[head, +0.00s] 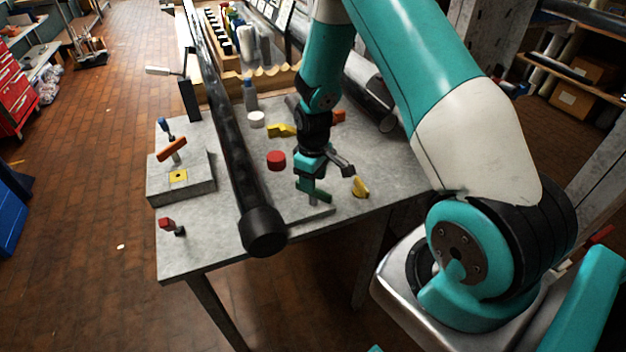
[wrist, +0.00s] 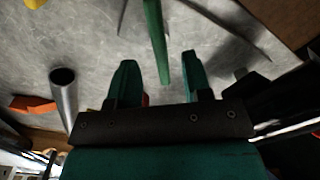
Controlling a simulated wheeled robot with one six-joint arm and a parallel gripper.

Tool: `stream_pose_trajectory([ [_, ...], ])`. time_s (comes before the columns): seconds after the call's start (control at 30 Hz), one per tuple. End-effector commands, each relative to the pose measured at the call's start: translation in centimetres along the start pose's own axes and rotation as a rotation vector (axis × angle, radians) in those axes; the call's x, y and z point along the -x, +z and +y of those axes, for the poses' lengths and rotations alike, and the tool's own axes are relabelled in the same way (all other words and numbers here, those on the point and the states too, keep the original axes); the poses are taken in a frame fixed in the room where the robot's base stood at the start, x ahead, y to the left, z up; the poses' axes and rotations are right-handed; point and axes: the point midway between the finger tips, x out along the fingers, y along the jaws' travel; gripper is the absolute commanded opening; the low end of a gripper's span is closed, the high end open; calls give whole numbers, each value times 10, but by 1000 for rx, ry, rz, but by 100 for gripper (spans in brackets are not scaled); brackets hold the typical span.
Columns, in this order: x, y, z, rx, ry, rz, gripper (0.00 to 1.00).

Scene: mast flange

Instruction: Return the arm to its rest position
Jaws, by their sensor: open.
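My arm reaches down over the grey worktable (head: 390,172) from the right. My gripper (head: 310,180) is low near the table's front edge, pointing down. In the wrist view its two green fingers (wrist: 159,75) are spread apart. A green bar-shaped handle (head: 320,194) is just below the gripper. In the wrist view the green handle (wrist: 155,35) ends between the fingers, with a gap on each side. I cannot tell how far below the fingertips it is.
A long black mast (head: 228,120) crosses left of my gripper. A red cylinder (head: 276,160), yellow pieces (head: 361,187) and a white cap (head: 256,119) are close by. A grey block with an orange handle (head: 172,149) is at left. A metal tube (wrist: 64,95) stands beside my fingers.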

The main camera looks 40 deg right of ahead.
Motion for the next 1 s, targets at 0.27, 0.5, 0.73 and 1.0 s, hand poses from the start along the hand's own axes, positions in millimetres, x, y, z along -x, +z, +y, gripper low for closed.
stream_pose_trajectory([
  [0.27,3,0,0,0,-1,-1,45],
  [0.5,3,0,0,0,-1,-1,45],
  [0.73,45,-13,-27,9,-26,41,45],
  [1.0,182,-5,-150,71,-159,143,45],
])
